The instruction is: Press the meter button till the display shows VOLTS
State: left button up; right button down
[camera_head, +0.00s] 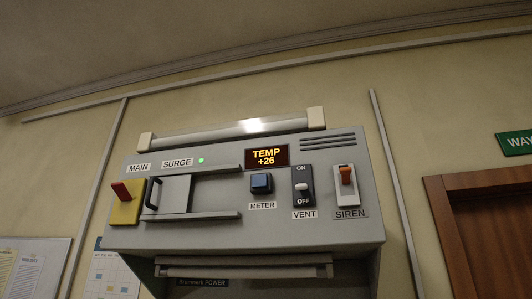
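The grey console (320,240) hangs on the wall in the middle of the head view. Its display (267,158) reads TEMP +26 in orange letters. The meter button (261,183) is a blue square just below the display, above a METER label (262,206). Nothing touches the button. Neither of my grippers shows in the view.
Left of the button are a sliding cover with a black handle (152,192) and a red lever on a yellow plate (124,205). Right of it are the VENT switch (303,186) and the red SIREN switch (346,175). A brown door frame (449,225) stands at right.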

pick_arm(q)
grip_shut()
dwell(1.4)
